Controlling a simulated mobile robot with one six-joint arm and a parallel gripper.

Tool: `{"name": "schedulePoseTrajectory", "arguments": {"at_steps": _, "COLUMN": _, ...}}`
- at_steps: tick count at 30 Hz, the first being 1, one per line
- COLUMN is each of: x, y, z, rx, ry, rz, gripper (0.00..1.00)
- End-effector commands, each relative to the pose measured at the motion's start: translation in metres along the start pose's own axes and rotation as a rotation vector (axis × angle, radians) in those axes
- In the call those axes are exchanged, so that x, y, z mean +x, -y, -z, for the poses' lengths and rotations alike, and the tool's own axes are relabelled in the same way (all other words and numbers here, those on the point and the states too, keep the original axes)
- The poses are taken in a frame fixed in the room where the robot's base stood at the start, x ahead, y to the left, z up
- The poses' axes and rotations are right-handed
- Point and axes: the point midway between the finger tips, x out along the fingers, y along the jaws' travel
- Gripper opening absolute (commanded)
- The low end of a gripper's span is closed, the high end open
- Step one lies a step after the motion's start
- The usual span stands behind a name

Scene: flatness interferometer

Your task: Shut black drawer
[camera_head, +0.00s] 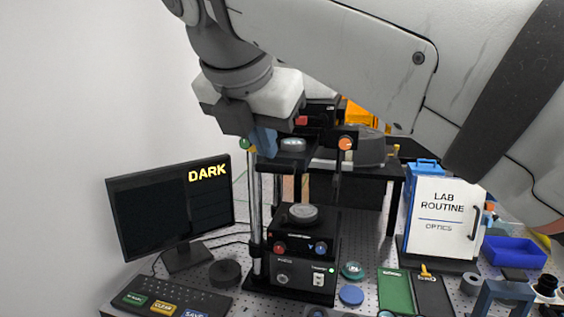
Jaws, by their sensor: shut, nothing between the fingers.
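The black drawer (291,152) appears to be the small dark tray on the upper part of the interferometer, with a pale round disc (293,145) on it. It seems to stick out toward the camera; how far it is out is hard to tell. My gripper (265,141) points down just left of the drawer, its blue fingers shut and empty. In this view the fingers overlap the drawer's left side; I cannot tell whether they touch it. My arm and wrist hide part of the area above and behind.
The black interferometer base (304,252) stands below on the perforated bench. A monitor (171,206) reading DARK and a keyboard (165,304) are at left. A metal post (252,215) stands below my gripper.

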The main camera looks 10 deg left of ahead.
Motion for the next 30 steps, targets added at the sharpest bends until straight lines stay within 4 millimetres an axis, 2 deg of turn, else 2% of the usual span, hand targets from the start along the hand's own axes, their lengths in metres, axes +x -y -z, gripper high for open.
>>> {"name": "schedulePoseTrajectory", "arguments": {"at_steps": 1, "x": -0.012, "y": -0.01, "z": 0.002, "rx": -0.075, "ry": 0.012, "rz": -0.015, "gripper": 0.0}}
{"name": "schedulePoseTrajectory", "arguments": {"at_steps": 3, "x": -0.024, "y": -0.016, "z": 0.003, "rx": -0.152, "ry": 0.023, "rz": -0.022, "gripper": 0.0}}
{"name": "schedulePoseTrajectory", "arguments": {"at_steps": 8, "x": -0.027, "y": -0.02, "z": 0.004, "rx": -0.222, "ry": 0.033, "rz": -0.025, "gripper": 0.0}}
{"name": "schedulePoseTrajectory", "arguments": {"at_steps": 11, "x": -0.015, "y": -0.02, "z": 0.003, "rx": -0.222, "ry": 0.033, "rz": -0.023, "gripper": 0.0}}
{"name": "schedulePoseTrajectory", "arguments": {"at_steps": 23, "x": 0.067, "y": -0.022, "z": 0.001, "rx": -0.22, "ry": 0.031, "rz": -0.023, "gripper": 0.0}}
{"name": "schedulePoseTrajectory", "arguments": {"at_steps": 30, "x": 0.091, "y": -0.028, "z": -0.021, "rx": -0.219, "ry": 0.032, "rz": -0.026, "gripper": 0.0}}
